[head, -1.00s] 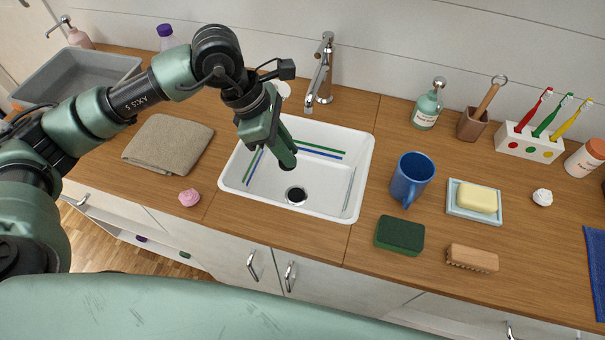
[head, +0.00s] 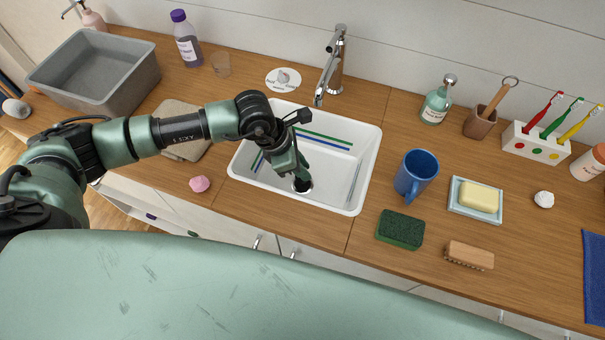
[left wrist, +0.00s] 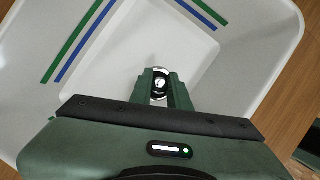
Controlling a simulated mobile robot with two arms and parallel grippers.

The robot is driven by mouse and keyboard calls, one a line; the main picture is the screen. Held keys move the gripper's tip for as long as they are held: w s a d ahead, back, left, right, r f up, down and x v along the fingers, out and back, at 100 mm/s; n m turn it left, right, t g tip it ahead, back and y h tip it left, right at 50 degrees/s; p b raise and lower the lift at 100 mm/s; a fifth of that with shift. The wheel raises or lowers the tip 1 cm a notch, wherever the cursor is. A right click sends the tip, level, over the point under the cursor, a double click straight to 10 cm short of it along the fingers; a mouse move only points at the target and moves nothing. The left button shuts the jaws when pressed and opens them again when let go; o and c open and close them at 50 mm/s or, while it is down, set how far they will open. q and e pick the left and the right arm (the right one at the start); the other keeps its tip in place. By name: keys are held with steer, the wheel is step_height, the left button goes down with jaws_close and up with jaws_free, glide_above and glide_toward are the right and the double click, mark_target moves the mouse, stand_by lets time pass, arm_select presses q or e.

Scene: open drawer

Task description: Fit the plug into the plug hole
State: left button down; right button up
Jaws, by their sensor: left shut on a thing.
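The white sink basin (head: 352,185) is set into the wooden counter, with green and blue stripes on its inside walls. The plug hole (head: 302,187) is a dark opening with a shiny rim in the basin floor. My left gripper (head: 304,176) is down in the basin, right over the plug hole, and partly hides it. In the left wrist view the two green fingers (left wrist: 160,95) are close together on a small shiny piece, seemingly the plug (left wrist: 159,86). The shiny rim shows just past the fingertips. The plug's exact seating is hidden. My right gripper is not in view.
A chrome tap (head: 333,65) stands behind the basin. A blue mug (head: 415,175), green sponge (head: 401,230) and soap dish (head: 475,200) lie to the right. A folded towel (head: 180,125), pink item (head: 200,184) and grey tub (head: 95,70) are at left.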

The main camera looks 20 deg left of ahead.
arm_select(q)
step_height(320, 180, down, 4)
steer(key=shift+f+p, duration=0.25)
steer(key=shift+p, duration=0.05)
steer(key=c, duration=1.8)
jaws_free()
steer(key=shift+f, duration=0.15)
steer(key=o, duration=0.5)
steer(key=shift+c, duration=0.2)
steer(key=b+v, duration=0.2)
steer(key=v, duration=1)
